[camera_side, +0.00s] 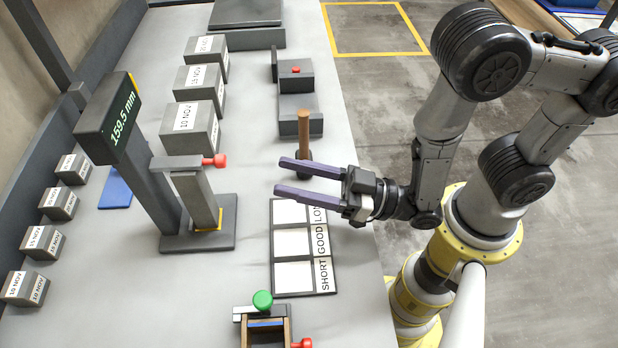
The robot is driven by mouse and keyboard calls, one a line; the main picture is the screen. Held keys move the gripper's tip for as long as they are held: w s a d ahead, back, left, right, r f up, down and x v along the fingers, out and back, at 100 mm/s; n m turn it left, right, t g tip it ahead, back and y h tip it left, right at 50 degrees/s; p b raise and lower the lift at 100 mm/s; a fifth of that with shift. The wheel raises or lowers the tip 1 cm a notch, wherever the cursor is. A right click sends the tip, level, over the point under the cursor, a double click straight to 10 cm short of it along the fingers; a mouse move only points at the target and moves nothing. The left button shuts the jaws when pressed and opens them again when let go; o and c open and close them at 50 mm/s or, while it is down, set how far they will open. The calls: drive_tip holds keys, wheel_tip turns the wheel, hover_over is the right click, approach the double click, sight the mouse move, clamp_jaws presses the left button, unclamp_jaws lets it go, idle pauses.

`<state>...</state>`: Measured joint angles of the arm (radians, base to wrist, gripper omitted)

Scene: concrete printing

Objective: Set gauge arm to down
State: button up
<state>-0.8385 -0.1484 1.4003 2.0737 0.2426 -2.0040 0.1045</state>
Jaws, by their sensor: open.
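The height gauge has a dark column (150,190) on a grey base plate, with a display head (108,118) reading what looks like 159.5 mm. The gauge arm (180,163) sticks out to the right from the column and ends in a red knob (220,160). A grey block (197,200) stands upright on the base under the arm. I cannot tell whether the arm touches the block's top. My gripper (281,176) is open and empty, to the right of the red knob and apart from it, its two purple-grey fingers pointing left.
A sorting board (323,272) marked SHORT, GOOD, LONG lies below my gripper. A wooden-handled tool (303,130) stands just behind it. Dated blocks (192,127) line the back and left. A mould (264,330) with a green knob sits at the front.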

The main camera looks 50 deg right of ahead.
drive_tip(key=shift+v, duration=1.15)
